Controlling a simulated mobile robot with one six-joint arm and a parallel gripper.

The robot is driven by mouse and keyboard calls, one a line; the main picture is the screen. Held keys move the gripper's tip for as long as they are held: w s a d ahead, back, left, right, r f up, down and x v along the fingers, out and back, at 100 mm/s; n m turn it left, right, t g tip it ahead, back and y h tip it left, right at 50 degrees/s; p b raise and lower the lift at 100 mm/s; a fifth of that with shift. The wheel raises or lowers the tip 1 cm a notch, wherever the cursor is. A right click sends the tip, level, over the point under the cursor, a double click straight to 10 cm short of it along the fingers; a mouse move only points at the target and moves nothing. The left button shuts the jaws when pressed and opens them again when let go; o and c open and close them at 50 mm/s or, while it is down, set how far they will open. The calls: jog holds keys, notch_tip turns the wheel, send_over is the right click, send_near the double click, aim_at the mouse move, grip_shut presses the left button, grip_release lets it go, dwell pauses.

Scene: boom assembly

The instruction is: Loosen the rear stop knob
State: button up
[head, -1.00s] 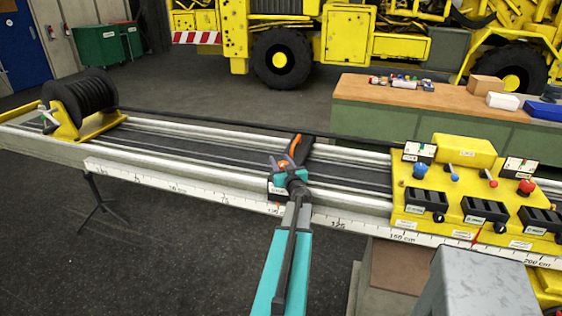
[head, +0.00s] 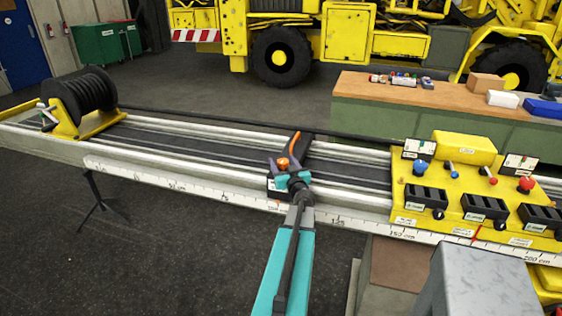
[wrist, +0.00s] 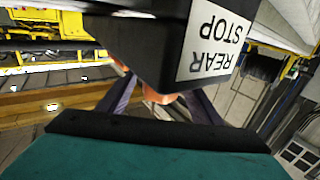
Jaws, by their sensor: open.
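The rear stop (head: 301,150) is a black block across the rail, in the middle of the head view. In the wrist view its label, REAR STOP, shows upside down on the block (wrist: 150,45). The orange rear stop knob (head: 283,164) is on its near side and shows partly under the block in the wrist view (wrist: 158,97). My gripper (head: 283,168) is open, with its two dark fingers on either side of the knob. The block hides part of the knob and the fingertips in the wrist view, so I cannot tell whether the fingers touch the knob.
The rail carries a black reel (head: 82,97) on a yellow stand at left. A yellow control panel (head: 450,205) with levers and knobs is at right. A grey block-like surface (head: 485,285) stands at front right. A workbench (head: 440,105) is behind the rail.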

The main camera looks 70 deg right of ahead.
jog(key=b+v, duration=0.1)
jog(key=v, duration=0.9)
jog(key=shift+s+a, duration=0.2)
jog(key=shift+a, duration=0.05)
dwell(0.6)
